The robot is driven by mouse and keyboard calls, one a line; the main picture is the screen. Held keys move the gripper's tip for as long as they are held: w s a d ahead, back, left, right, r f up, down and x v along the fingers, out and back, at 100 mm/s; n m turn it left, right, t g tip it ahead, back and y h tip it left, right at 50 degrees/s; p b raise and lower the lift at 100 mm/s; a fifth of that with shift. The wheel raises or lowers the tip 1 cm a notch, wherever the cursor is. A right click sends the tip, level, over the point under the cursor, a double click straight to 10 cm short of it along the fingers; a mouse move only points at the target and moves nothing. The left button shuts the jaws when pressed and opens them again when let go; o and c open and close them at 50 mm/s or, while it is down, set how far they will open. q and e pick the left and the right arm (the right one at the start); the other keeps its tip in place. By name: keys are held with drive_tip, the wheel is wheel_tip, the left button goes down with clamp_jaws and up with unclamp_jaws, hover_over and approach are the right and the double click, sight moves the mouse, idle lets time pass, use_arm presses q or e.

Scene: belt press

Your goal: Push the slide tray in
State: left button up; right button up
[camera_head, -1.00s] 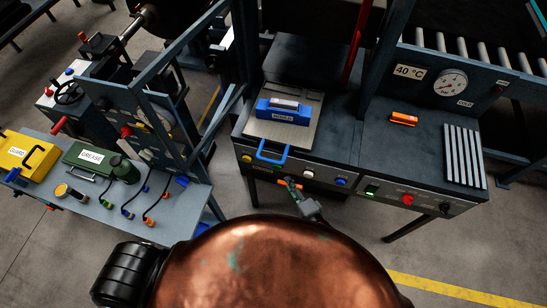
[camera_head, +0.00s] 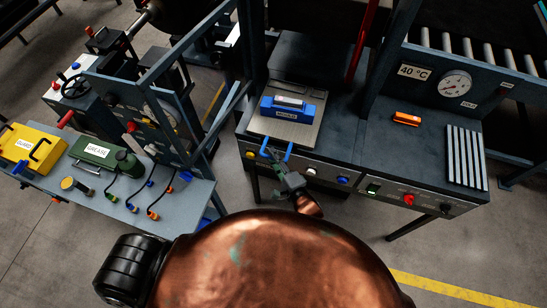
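The slide tray (camera_head: 309,133) is a light grey plate on the dark press bench, with a blue block labelled MOULD (camera_head: 287,110) on it. Its blue U-shaped handle (camera_head: 290,152) stands at the tray's front edge, above the front panel. My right gripper (camera_head: 272,158) is at the handle, its dark fingers overlapping the handle's left and middle part. I cannot tell whether the fingers touch the handle, or whether they are open or shut. My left gripper is out of view.
A front panel with buttons, including a blue one (camera_head: 343,180), lies below the tray. An orange object (camera_head: 407,118) and a ribbed plate (camera_head: 466,157) rest on the bench at right. A side table (camera_head: 188,208) holding a yellow case and a green grease box stands at left.

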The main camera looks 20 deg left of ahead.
drive_tip(key=shift+c, duration=0.6)
clamp_jaws()
